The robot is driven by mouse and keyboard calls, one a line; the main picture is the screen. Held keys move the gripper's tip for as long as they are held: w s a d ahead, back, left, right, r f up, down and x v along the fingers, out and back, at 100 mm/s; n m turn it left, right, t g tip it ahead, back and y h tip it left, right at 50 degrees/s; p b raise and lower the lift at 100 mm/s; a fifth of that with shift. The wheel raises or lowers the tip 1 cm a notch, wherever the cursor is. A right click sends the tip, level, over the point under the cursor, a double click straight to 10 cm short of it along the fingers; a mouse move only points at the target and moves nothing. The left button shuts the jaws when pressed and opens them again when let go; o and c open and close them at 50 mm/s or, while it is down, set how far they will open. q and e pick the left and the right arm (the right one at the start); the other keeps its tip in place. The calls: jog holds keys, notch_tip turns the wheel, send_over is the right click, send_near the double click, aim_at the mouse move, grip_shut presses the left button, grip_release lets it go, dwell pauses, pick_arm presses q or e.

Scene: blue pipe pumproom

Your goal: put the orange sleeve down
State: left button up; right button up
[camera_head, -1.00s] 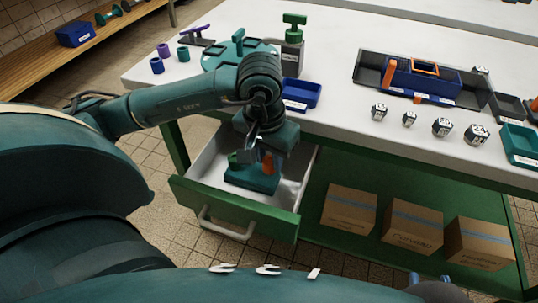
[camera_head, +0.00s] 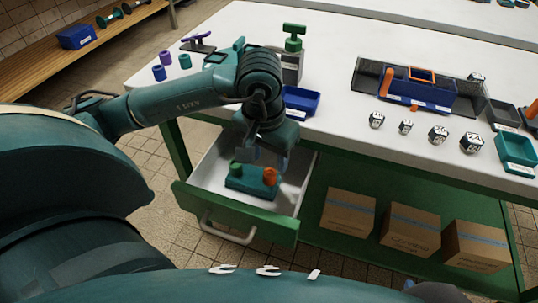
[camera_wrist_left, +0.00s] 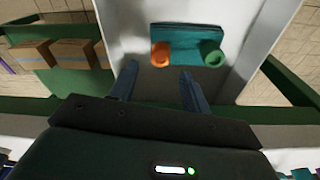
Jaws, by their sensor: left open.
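The orange sleeve (camera_head: 270,176) stands upright at one end of a teal block (camera_head: 249,186) inside the open drawer. It also shows in the left wrist view (camera_wrist_left: 160,54), on the block beside a green sleeve (camera_wrist_left: 211,54). The green sleeve also shows in the head view (camera_head: 236,168), to the left of the orange one. My left gripper (camera_wrist_left: 157,78) is open and empty, its two fingers apart and clear of the orange sleeve. In the head view it hangs just above the block. My right gripper is not in view.
The drawer (camera_head: 232,211) is pulled out under the white worktop (camera_head: 335,75). A blue bin (camera_head: 300,103) sits near the worktop edge above it. Cardboard boxes (camera_head: 348,210) stand on the green shelf to the right. Drawer floor around the block is bare.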

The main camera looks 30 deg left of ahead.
pick_arm(q)
notch_tip(320, 180, up, 10)
jog(key=s+p, duration=0.1)
jog(key=shift+r+p, duration=0.25)
jog(key=shift+p, duration=0.1)
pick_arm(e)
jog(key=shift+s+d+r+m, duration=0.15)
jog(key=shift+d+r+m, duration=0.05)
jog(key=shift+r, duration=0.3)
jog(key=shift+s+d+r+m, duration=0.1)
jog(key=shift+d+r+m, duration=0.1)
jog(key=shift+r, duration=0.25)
pick_arm(q)
jog(key=shift+s, duration=0.2)
